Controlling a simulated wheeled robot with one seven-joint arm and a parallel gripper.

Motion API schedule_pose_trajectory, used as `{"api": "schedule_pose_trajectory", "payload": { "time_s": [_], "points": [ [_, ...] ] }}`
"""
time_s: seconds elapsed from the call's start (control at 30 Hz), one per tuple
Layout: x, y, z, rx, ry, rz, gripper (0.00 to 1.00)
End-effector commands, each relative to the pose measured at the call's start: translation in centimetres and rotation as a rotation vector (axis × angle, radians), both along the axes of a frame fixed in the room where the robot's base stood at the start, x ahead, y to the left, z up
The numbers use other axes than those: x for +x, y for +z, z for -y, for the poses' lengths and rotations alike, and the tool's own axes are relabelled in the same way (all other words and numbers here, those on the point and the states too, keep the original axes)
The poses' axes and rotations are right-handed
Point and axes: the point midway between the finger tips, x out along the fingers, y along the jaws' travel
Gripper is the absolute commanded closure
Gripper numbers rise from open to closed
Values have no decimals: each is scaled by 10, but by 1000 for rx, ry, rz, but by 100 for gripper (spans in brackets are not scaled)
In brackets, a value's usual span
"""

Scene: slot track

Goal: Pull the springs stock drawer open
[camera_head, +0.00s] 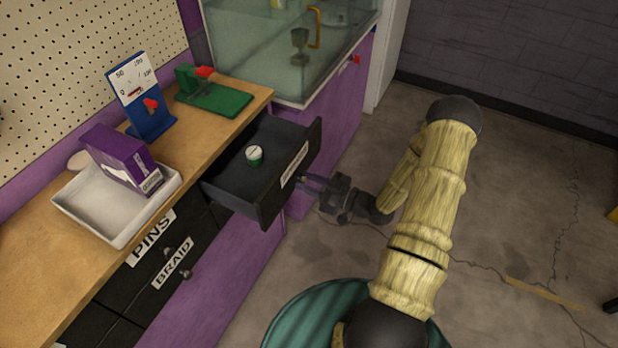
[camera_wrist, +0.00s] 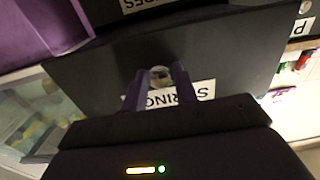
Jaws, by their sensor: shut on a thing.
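The springs stock drawer (camera_head: 268,190) is a black drawer pulled out from the workbench in the head view. A small round green-and-white item (camera_head: 254,155) sits inside it. Its front carries a white label that reads as SPRINGS, upside down in the wrist view (camera_wrist: 190,93). My gripper (camera_head: 310,182) is at the drawer's front. In the wrist view its two fingers (camera_wrist: 158,82) are shut on the round knob (camera_wrist: 161,75) of the drawer.
Closed drawers marked PINS (camera_head: 152,237) and BRAID (camera_head: 172,263) are on the left. The bench top (camera_head: 40,235) holds a white tray (camera_head: 115,225) with a purple box (camera_head: 122,158), a blue gauge stand (camera_head: 150,122) and a green device (camera_head: 215,98). A glass case (camera_head: 270,50) stands behind. Floor on the right is open.

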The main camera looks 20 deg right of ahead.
Motion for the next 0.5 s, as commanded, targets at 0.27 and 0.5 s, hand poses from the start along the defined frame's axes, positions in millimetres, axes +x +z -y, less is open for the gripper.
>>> {"api": "schedule_pose_trajectory", "payload": {
  "time_s": [0.27,0.5],
  "points": [
    [-1,0,0,-1,3,2,100],
    [-1,0,0,0,2,1,52]
  ]
}}
